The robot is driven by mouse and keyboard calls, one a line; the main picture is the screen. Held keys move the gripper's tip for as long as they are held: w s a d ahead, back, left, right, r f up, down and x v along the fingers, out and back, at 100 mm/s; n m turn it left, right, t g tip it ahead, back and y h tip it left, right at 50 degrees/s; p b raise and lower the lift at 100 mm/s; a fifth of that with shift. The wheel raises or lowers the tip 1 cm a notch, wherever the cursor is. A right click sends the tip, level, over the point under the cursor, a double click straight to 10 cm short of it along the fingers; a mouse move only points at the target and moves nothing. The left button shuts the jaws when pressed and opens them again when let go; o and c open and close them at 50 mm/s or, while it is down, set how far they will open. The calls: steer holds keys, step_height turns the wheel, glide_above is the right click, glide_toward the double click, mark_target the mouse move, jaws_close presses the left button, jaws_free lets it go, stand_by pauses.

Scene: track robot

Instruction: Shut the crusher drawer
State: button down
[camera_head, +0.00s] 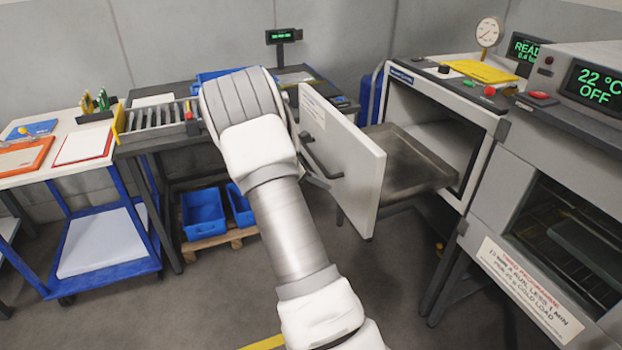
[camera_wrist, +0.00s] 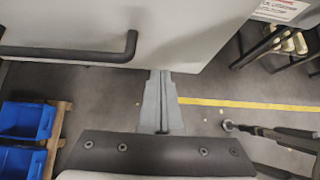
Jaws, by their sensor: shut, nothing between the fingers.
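The crusher drawer stands pulled out, with a white front panel (camera_head: 352,165) and a grey metal tray (camera_head: 415,178) behind it. The tray's back end reaches into the open bay of the crusher cabinet (camera_head: 492,118). A dark bar handle (camera_head: 322,160) is on the panel's face. In the wrist view the panel (camera_wrist: 190,30) fills the top, with its handle (camera_wrist: 75,53) at left. My gripper (camera_wrist: 160,74) is shut and empty, its tips at the panel's lower edge, right of the handle. Whether they touch, I cannot tell. My arm hides most of the gripper in the head view.
An oven-like unit (camera_head: 580,130) with a "22 °C OFF" display stands right of the crusher. A roller conveyor bench (camera_head: 160,118) and a blue-framed cart (camera_head: 105,240) are at left. Blue bins (camera_head: 203,212) sit on a low pallet. Floor in front of the drawer is clear.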

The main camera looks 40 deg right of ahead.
mark_target(350, 187)
steer(key=d, duration=0.1)
steer(key=d+f, duration=0.1)
steer(key=d, duration=0.1)
steer(key=s+d, duration=0.1)
steer(key=d, duration=0.1)
steer(key=shift+s+d+f, duration=0.1)
steer(key=shift+d+f, duration=0.05)
steer(key=shift+f, duration=0.2)
steer(key=shift+d, duration=0.2)
